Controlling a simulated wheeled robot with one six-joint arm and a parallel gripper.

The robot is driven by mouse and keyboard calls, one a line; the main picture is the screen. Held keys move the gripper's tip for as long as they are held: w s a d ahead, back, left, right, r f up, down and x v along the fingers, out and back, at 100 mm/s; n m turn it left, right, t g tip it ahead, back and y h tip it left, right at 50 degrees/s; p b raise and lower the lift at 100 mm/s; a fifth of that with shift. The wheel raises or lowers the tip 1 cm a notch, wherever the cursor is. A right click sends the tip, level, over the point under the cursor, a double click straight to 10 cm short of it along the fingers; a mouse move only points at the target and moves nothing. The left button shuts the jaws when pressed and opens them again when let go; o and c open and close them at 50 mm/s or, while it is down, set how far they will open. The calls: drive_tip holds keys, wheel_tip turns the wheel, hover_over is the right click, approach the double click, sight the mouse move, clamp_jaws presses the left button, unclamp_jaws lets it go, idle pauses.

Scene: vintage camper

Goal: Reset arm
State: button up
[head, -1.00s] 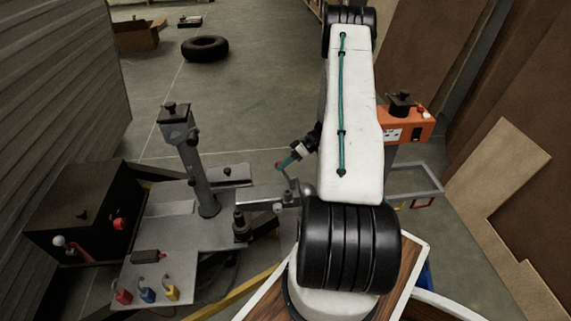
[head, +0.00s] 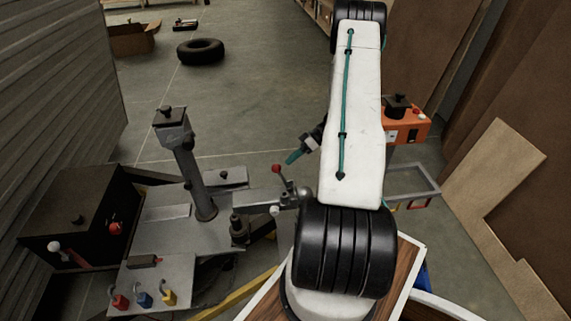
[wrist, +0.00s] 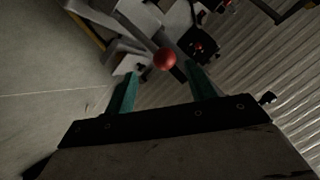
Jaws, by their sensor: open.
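My gripper (head: 292,157) shows in the head view just left of my white arm, its teal fingertips pointing left and down. In the wrist view the two teal fingers (wrist: 162,92) stand apart with nothing held between them. A lever with a red ball knob (head: 276,168) rises from the grey machine (head: 150,232) close below the fingertips. In the wrist view the red knob (wrist: 165,59) appears beyond the fingertips, between their lines. A gap shows between knob and fingers in the head view. Part of my gripper is hidden behind my arm.
A black box with levers (head: 75,210) adjoins the machine at left. Red, blue and yellow padlocks (head: 145,298) sit on its front plate. An orange unit (head: 405,125) stands right of my arm. A tire (head: 200,50) lies behind on open floor. Wood panels lean at right.

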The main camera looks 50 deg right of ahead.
drive_tip(key=shift+v, duration=1.05)
drive_tip(key=s+a+r+m+g+h, duration=0.2)
drive_tip(key=s+a+r+m+g, duration=0.15)
drive_tip(key=a+r, duration=0.8)
drive_tip(key=s+a+r+m+g+h, duration=0.15)
drive_tip(key=a+r+m+g, duration=0.35)
drive_tip(key=a+r, duration=0.7)
drive_tip(key=s+a+r+n+t+h, duration=0.2)
drive_tip(key=s+a+r, duration=0.4)
drive_tip(key=a, duration=0.3)
drive_tip(key=s+a+r+n+t+h, duration=0.2)
drive_tip(key=s+a+r+n+h, duration=0.1)
drive_tip(key=s+a+r, duration=0.3)
wheel_tip(320, 180, up, 2)
drive_tip(key=a, duration=0.3)
drive_tip(key=shift+s, duration=0.35)
